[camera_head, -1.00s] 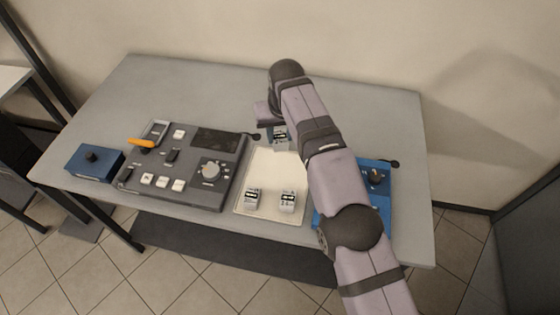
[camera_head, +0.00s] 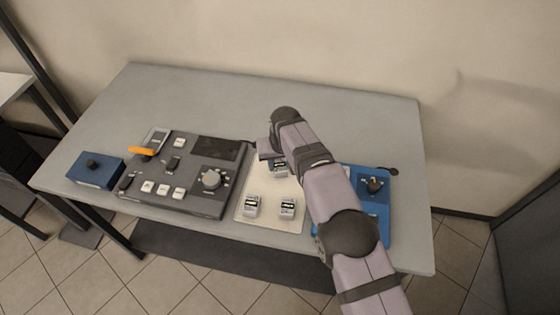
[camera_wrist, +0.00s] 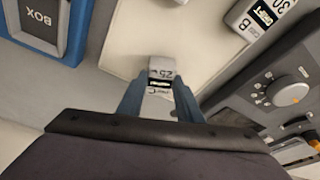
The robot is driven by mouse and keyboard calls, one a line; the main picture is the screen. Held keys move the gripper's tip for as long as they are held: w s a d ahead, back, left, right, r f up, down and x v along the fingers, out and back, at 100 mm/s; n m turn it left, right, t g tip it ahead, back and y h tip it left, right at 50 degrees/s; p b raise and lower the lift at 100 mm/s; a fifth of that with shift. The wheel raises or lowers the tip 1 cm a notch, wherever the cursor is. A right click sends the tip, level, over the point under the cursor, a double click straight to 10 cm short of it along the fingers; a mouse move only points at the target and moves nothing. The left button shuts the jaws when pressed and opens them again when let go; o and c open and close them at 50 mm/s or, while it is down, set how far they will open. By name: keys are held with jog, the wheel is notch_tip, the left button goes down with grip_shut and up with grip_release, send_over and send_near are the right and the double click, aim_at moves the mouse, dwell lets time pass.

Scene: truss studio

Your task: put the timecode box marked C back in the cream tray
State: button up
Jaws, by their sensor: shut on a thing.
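My gripper (camera_head: 279,172) is shut on a small white-grey timecode box (camera_wrist: 161,69). In the wrist view the box shows "25", a dark display and what looks like a C, between my blue fingers. In the head view the held box (camera_head: 279,169) is over the far part of the cream tray (camera_head: 266,190). I cannot tell whether it touches the tray. Two similar boxes stand at the tray's front: a left one (camera_head: 251,206) and a right one (camera_head: 288,208). One marked B (camera_wrist: 259,18) shows in the wrist view.
A dark grey control panel (camera_head: 205,204) with buttons and a dial lies left of the tray. A blue panel (camera_head: 379,214) with a knob is on the right, partly behind my arm. A blue box (camera_head: 95,170) sits at the far left. The back of the table (camera_head: 200,95) is clear.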

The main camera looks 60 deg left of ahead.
jog(key=shift+f, duration=0.15)
jog(key=shift+f, duration=0.15)
jog(key=o, duration=1.2)
jog(key=shift+r, duration=0.45)
jog(key=b+v, duration=0.3)
jog(key=v, duration=0.8)
jog(key=shift+s+d+r, duration=0.1)
jog(key=shift+d+r, duration=0.05)
jog(key=shift+r, duration=0.05)
